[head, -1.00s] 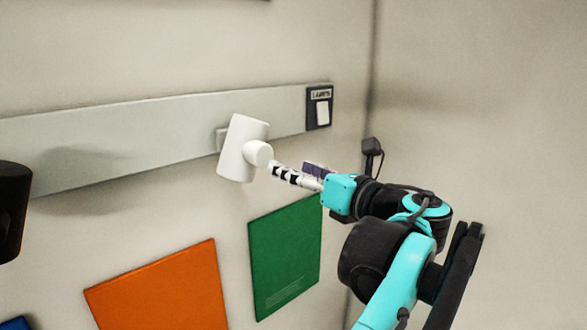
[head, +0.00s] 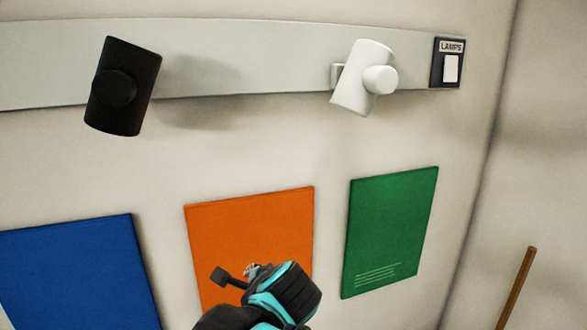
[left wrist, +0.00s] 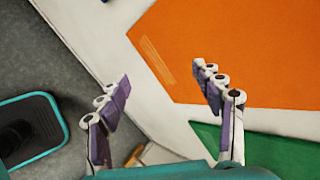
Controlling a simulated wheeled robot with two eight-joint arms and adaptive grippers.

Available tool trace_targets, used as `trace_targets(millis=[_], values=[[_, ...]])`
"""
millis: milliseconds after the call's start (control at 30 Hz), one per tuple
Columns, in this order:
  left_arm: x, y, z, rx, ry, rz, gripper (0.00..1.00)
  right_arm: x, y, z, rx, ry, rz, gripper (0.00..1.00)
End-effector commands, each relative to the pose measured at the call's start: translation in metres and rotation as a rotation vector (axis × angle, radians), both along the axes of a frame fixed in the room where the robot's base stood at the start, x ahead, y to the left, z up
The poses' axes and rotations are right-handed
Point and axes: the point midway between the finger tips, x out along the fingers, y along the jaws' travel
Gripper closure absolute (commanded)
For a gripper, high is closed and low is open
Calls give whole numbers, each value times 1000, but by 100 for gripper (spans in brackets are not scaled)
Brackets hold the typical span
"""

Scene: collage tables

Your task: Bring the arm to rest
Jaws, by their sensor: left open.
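My left gripper (left wrist: 162,78) is open and empty in the left wrist view, its two fingers spread apart with pale links and purple pads. In the head view my left wrist and gripper (head: 252,269) are low in front of the orange panel, and the fingers are mostly hidden there. The gripper is well below the white lamp (head: 352,85) and the black lamp (head: 122,87) and touches neither. My right gripper is in neither view.
A grey rail (head: 240,75) on the wall carries both lamps and a LAMPS switch (head: 451,68). Below are a blue panel (head: 75,265), an orange panel (head: 250,225) and a green panel (head: 392,230). A wooden stick (head: 520,285) stands right.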

Motion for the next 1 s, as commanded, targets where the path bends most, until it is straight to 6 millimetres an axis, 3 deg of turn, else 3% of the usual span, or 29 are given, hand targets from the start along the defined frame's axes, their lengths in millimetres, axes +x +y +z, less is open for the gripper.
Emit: trace_targets(millis=[33,200,300,433,500,600,1000], values=[[-15,21,-51,-114,-8,96,33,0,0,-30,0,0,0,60],[-65,63,-174,-544,-65,452,33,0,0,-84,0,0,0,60],[-94,77,-241,-793,-110,675,33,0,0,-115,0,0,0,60],[-121,84,-306,-1060,-166,919,33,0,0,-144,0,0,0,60],[-129,85,-327,-1159,-189,1010,33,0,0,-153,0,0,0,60],[-136,85,-342,-1243,-207,1088,33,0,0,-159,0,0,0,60],[-137,85,-343,-1272,-211,1112,33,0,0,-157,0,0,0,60]])
